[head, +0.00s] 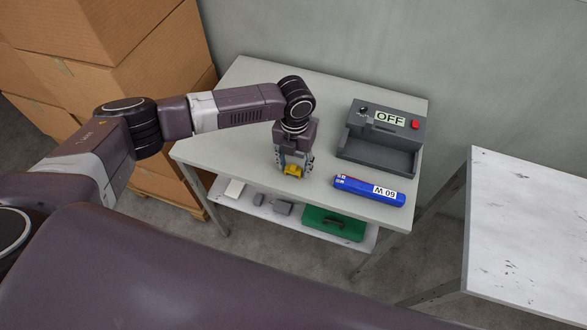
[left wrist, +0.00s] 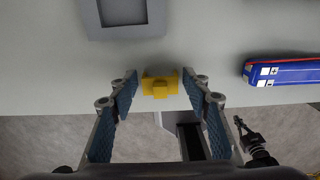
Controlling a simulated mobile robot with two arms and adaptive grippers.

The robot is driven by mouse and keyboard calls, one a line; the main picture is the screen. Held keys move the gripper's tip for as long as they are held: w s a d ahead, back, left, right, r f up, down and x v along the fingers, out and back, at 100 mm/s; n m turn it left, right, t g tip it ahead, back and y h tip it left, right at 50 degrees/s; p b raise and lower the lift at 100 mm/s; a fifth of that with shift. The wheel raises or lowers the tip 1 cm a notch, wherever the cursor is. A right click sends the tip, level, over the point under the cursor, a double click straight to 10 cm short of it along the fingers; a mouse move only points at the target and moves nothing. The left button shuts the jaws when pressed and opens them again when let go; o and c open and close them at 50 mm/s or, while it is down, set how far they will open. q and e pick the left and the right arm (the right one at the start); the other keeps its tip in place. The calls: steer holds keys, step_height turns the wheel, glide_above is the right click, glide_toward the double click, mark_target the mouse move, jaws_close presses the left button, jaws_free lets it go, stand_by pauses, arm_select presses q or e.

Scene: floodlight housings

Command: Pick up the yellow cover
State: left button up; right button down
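The yellow cover (head: 292,170) is a small blocky piece near the front edge of the grey table (head: 235,120). In the left wrist view the yellow cover (left wrist: 160,88) lies between my left gripper's fingertips, with a small gap on each side. My left gripper (left wrist: 159,85) is open and points down at the cover. In the head view the left gripper (head: 293,164) hides part of the cover.
A grey square frame (left wrist: 128,33) lies beyond the cover. A lower shelf holds a green case (head: 333,223). Cardboard boxes (head: 110,60) stand left.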

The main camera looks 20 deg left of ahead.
arm_select(q)
steer(key=c, duration=0.5)
steer(key=shift+r, duration=0.1)
step_height(320, 180, up, 20)
steer(key=b, duration=0.3)
